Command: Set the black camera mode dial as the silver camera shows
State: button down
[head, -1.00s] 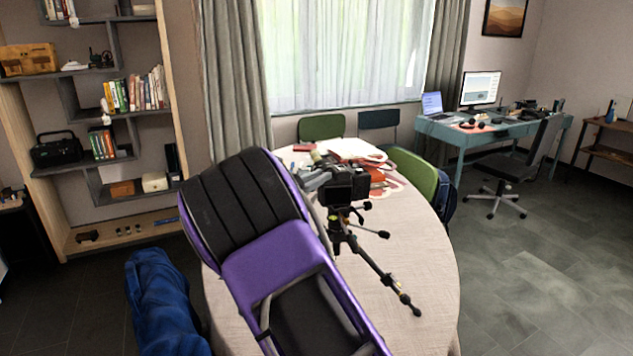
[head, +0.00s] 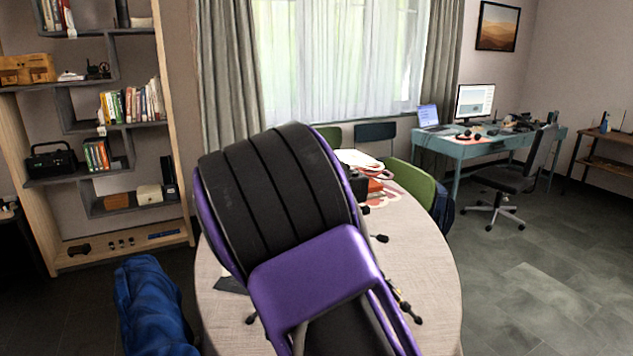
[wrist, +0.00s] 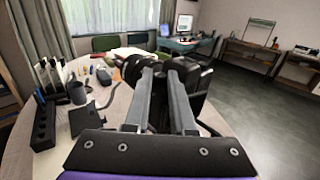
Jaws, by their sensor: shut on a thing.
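The black camera (wrist: 203,82) is on its tripod on the round table (head: 425,260). It shows in the wrist view behind and beside my fingers. In the head view my arm hides it, and only parts of the tripod (head: 404,302) show. My gripper (wrist: 166,66) reaches over the camera's top, its two grey fingers a small gap apart and closed on the mode dial. The dial itself is hidden by the fingers, so its setting cannot be read. I cannot make out the silver camera in either view.
A dark cup (wrist: 77,93), a black block with holes (wrist: 44,128) and small items lie on the table's left in the wrist view. Red and white things (head: 370,172) lie at the back. A green chair (head: 412,182) stands at the right edge. The table's right side is clear.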

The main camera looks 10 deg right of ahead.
jog(key=c, duration=0.8)
grip_release()
jog(key=shift+o, duration=0.2)
jog(key=shift+d, duration=0.15)
jog(key=shift+r+p, duration=0.15)
jog(key=shift+p, duration=0.25)
jog(key=shift+w+a+f+m+g+h+p, duration=0.1)
jog(key=shift+w+a+m+g+h+p, duration=0.15)
jog(key=shift+m+g+h+p, duration=1)
jog(key=shift+w+a+f+m+g+h+p, duration=0.1)
jog(key=shift+w+a+m+g+h+p, duration=0.35)
jog(key=shift+m+g+h, duration=1.55)
jog(key=shift+w+d+m+g+h+p, duration=0.1)
jog(key=shift+m+g+h+p, duration=0.95)
jog(key=shift+g, duration=1)
jog(key=shift+s+a+r, duration=0.1)
jog(key=shift+a, duration=0.05)
